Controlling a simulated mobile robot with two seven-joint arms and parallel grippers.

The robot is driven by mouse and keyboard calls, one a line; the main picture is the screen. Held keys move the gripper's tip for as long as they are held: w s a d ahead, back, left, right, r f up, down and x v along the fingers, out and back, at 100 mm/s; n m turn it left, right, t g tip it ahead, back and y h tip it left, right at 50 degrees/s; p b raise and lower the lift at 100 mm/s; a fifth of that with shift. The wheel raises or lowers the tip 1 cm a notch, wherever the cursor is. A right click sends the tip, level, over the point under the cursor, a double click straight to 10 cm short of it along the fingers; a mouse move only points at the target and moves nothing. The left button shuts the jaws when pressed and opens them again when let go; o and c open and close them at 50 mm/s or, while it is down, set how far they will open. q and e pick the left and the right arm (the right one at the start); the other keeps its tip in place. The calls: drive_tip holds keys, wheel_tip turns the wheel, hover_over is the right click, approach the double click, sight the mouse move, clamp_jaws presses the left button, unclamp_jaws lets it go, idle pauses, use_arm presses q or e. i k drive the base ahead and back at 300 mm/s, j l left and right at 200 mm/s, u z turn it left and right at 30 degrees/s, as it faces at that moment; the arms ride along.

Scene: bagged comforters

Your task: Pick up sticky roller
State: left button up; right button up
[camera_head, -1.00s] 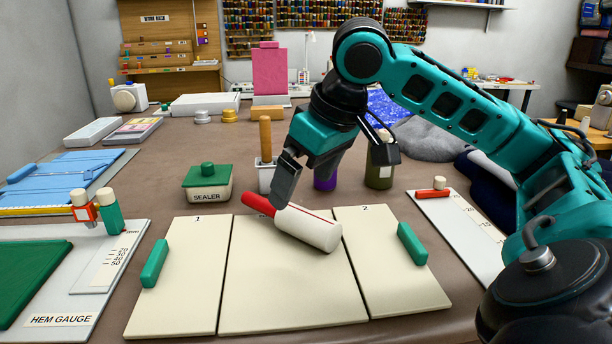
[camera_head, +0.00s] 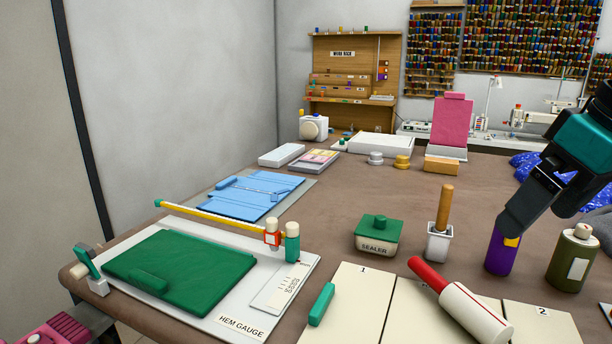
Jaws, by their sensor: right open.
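The sticky roller (camera_head: 475,313) has a white cylinder and a red handle (camera_head: 428,273). It lies tilted across the cream panels at the bottom right of the head view, its handle pointing up and left. My right gripper (camera_head: 506,228) is open at the right edge, above and behind the roller and apart from it. Its fingers point down-left and overlap the purple bottle (camera_head: 500,258) in the picture. Nothing shows between the fingers. My left gripper is not in view.
A green-lidded sealer box (camera_head: 378,238) and a wooden-handled brush in a white holder (camera_head: 439,238) stand behind the panels. An olive bottle (camera_head: 572,262) stands at right. The hem gauge board (camera_head: 180,328) with a green pad (camera_head: 185,272) lies left. Brown table shows between them.

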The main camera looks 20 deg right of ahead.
sight(483, 323)
drive_tip(key=k+j, duration=0.2)
drive_tip(key=j, duration=0.15)
drive_tip(key=k+j, duration=0.25)
drive_tip(key=j, duration=0.15)
drive_tip(key=k+j, duration=0.2)
drive_tip(key=j, duration=0.15)
